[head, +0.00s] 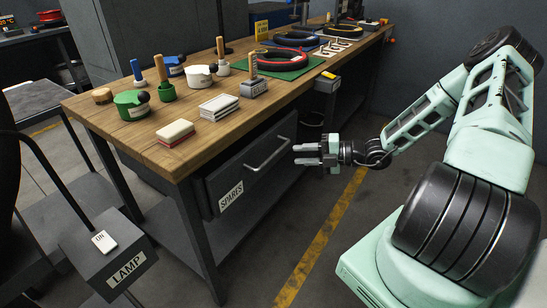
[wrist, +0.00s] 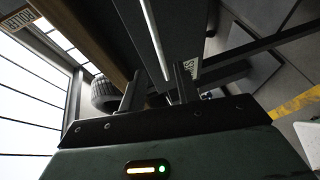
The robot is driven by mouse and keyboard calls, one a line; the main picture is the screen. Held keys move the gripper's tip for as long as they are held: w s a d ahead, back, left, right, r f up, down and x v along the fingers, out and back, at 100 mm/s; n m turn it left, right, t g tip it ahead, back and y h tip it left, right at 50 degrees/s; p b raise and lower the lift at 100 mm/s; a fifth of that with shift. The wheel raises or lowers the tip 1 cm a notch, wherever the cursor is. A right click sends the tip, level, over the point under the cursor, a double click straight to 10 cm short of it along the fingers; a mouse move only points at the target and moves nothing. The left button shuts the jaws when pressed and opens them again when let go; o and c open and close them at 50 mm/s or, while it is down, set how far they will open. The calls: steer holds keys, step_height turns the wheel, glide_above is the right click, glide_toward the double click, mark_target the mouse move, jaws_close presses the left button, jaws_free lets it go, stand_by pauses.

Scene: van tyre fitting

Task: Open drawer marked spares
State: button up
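The drawer marked SPARES (head: 231,195) is a dark grey box under the wooden workbench and looks shut. Its light bar handle (head: 267,154) runs across the front. In the wrist view the handle (wrist: 155,40) runs down toward the gap between my fingertips, and the drawer's label (wrist: 192,67) is partly hidden by the right finger. My gripper (head: 295,155) is open and empty, in front of the drawer near the handle's right end. Its two fingers (wrist: 157,75) are spread apart in the wrist view. I cannot tell whether the handle lies between them in depth.
The workbench (head: 190,148) carries stamps, pots, pads and tyre-like rings. A LAMP box (head: 107,262) with an ON switch stands at front left. A dark bin (head: 310,124) stands beyond the drawer. The floor with a yellow line (head: 322,238) is clear in front.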

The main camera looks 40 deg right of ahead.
mark_target(275, 155)
steer(key=x, duration=0.9)
steer(key=shift+w+b, duration=0.1)
steer(key=shift+b, duration=0.2)
jaws_close()
